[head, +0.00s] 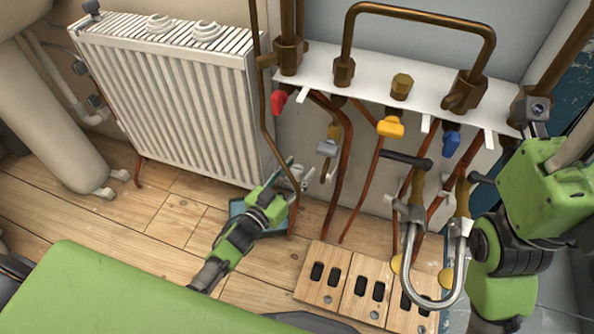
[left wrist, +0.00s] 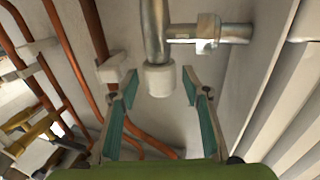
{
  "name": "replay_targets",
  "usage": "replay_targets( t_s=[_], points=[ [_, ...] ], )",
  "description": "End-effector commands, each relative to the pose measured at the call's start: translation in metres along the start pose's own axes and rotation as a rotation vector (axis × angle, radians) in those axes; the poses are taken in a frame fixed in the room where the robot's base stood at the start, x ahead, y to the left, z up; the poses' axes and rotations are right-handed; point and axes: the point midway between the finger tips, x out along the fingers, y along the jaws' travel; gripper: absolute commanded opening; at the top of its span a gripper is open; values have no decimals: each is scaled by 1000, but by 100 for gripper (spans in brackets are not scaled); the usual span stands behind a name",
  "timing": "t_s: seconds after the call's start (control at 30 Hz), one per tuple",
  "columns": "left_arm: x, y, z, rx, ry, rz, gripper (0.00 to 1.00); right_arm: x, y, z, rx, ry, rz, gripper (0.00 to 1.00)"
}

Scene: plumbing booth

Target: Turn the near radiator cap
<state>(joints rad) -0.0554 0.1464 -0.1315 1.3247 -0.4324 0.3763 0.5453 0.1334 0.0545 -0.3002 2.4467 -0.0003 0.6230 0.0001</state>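The near radiator cap (left wrist: 160,80) is a white, ribbed cylinder on the lower end of a grey metal valve pipe. In the left wrist view it sits between and slightly beyond the two fingertips, with a gap on both sides. My left gripper (left wrist: 158,92) is open and empty, its teal finger pads on either side below the cap. In the head view my left gripper (head: 291,180) reaches to the lower right corner of the radiator (head: 190,105); the cap there is too small and covered to make out. My right arm is at the right edge; its gripper does not show.
Copper pipes (head: 265,120) run down beside the radiator, close to my left gripper. Red, yellow and blue valve handles sit under the white pipe shelf (head: 395,90). Several slotted wooden blocks (head: 330,275) stand on the floor to the right. The wooden floor (head: 140,215) at left is clear.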

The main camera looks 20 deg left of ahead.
Motion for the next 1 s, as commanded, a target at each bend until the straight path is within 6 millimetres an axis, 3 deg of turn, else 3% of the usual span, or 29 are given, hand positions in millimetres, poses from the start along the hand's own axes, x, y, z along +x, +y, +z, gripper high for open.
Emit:
replay_targets(
  t_s=[0.37,0.8,1.0],
  points=[
    [-11,-1,2,0,-3,-2,43,0,0,0,0,2,1,40],
    [-95,0,1,0,-2,0,43,0,0,0,0,1,1,40],
    [-116,0,0,1,-1,0,43,0,0,0,0,1,0,40]
  ],
)
